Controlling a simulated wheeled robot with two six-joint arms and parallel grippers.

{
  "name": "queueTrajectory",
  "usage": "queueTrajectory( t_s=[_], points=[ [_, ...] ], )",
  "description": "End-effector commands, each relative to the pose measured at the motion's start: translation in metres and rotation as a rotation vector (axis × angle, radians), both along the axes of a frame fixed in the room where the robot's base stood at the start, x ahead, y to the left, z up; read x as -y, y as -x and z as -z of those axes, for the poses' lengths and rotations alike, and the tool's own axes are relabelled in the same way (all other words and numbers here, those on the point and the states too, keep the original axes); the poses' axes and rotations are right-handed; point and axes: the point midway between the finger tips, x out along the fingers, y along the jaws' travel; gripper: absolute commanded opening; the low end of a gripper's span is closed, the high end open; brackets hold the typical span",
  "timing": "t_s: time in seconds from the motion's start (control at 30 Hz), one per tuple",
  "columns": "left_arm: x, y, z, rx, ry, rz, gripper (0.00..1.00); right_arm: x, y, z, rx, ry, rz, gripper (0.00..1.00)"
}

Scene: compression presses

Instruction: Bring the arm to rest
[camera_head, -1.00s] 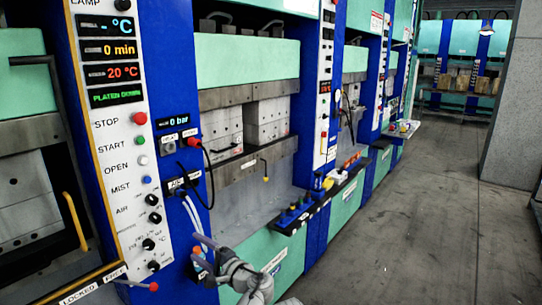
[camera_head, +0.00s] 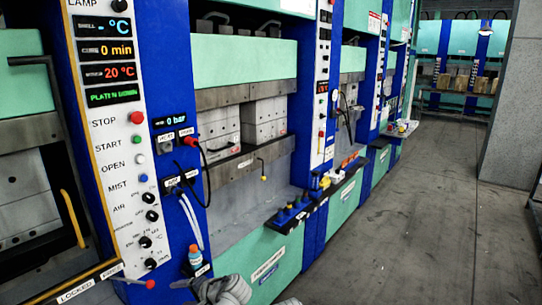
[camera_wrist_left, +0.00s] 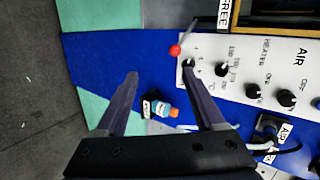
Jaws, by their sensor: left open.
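My left gripper (camera_wrist_left: 162,78) is open and empty in the left wrist view, its two dark fingers spread in front of a blue press panel. In the head view, part of my left arm and its gripper (camera_head: 208,286) shows low at the bottom edge, beside the press column. A small blue and white bottle with an orange cap (camera_wrist_left: 161,108) shows between the fingers in the left wrist view, apart from them. It also shows in the head view (camera_head: 194,254), above the gripper. My right gripper is out of view.
The control panel (camera_head: 113,130) with displays and knobs stands at left. A red-tipped lever (camera_head: 149,284) sticks out near the gripper. The press opening (camera_head: 250,190) and a shelf of small items (camera_head: 300,211) lie beyond. The grey floor (camera_head: 400,230) at right is clear.

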Motion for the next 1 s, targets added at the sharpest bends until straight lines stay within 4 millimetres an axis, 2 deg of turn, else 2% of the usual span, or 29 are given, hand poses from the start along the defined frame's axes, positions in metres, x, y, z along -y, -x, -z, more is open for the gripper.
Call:
queueTrajectory(
  t_s=[0.13, 0.2, 0.3, 0.5, 0.73, 1.0],
  points=[
    [0.003, 0.034, 0.046, -0.047, 0.288, -0.127, 0.71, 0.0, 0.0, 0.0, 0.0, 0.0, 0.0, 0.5],
    [0.011, 0.048, 0.064, -0.071, 0.419, -0.183, 0.71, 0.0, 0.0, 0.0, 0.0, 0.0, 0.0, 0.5],
    [0.024, 0.063, 0.08, -0.098, 0.567, -0.242, 0.71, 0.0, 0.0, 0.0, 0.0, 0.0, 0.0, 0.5],
    [0.049, 0.083, 0.096, -0.14, 0.79, -0.328, 0.71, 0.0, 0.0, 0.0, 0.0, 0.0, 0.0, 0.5],
    [0.076, 0.099, 0.101, -0.18, 0.993, -0.402, 0.71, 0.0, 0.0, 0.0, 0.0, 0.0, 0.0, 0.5],
    [0.123, 0.118, 0.101, -0.276, 0.934, -0.313, 0.71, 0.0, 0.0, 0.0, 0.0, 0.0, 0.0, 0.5]
  ],
)
